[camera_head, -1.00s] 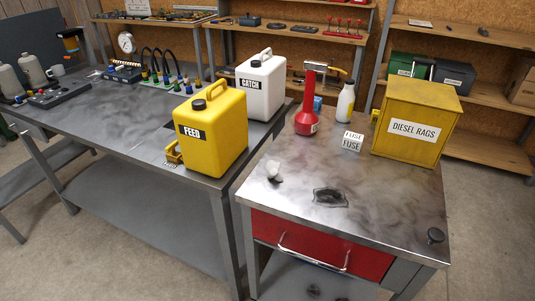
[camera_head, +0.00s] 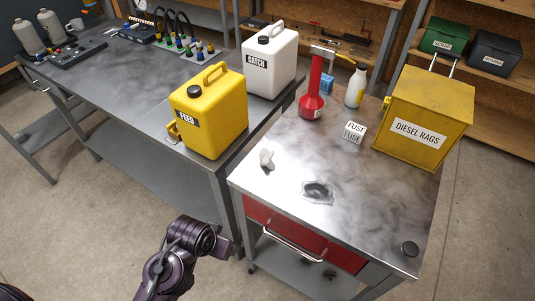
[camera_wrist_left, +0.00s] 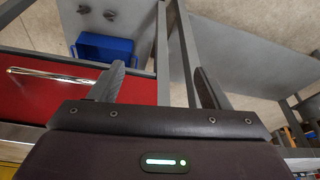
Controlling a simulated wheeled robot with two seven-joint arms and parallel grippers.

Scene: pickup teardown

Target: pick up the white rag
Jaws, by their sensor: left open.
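A small crumpled white rag (camera_head: 266,158) lies on the left part of the metal top of the red-drawer cart (camera_head: 300,150). My left arm comes in at the bottom of the head view, below and left of the cart, and its gripper end is hard to make out there. In the left wrist view my left gripper (camera_wrist_left: 160,86) is open and empty, with its two fingers apart near the red drawer front (camera_wrist_left: 50,85). The white rag does not show in the left wrist view. My right gripper is not in view.
A dark-stained grey cloth or patch (camera_head: 317,192) lies near the rag. A yellow FEED can (camera_head: 222,130) and white CATCH can (camera_head: 285,75) stand on the bench at left.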

